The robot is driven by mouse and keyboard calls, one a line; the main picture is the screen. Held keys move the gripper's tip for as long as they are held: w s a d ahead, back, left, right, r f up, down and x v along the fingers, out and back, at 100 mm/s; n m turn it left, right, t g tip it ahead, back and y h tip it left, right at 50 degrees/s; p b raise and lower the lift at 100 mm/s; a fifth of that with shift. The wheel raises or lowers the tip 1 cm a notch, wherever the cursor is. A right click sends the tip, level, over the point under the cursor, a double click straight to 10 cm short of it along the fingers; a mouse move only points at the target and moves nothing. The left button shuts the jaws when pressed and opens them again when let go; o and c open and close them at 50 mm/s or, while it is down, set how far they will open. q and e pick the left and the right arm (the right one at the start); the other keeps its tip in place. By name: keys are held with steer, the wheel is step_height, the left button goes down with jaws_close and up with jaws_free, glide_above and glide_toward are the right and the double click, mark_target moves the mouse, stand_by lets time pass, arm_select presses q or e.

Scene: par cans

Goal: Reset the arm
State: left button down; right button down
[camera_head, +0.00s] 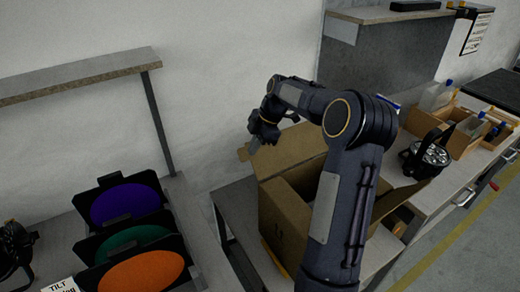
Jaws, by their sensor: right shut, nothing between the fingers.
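My right arm rises from the bottom of the head view and bends left at its elbow. My right gripper (255,146) is shut and empty, held above the far left flap of an open cardboard box (286,222). Part of the box is hidden behind my arm. My left gripper is not in view.
Coloured gel frames in purple (126,204), green and orange stand on the left bench. A par can (429,157) sits on the right bench, beside wooden trays (462,140) with bottles. A grey shelf (80,73) juts out at upper left.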

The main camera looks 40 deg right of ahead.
step_height(320, 180, up, 9)
steer(key=d, duration=0.2)
steer(key=shift+s+d+f+b, duration=0.15)
steer(key=shift+s+d+b, duration=0.15)
steer(key=shift+s+d, duration=0.1)
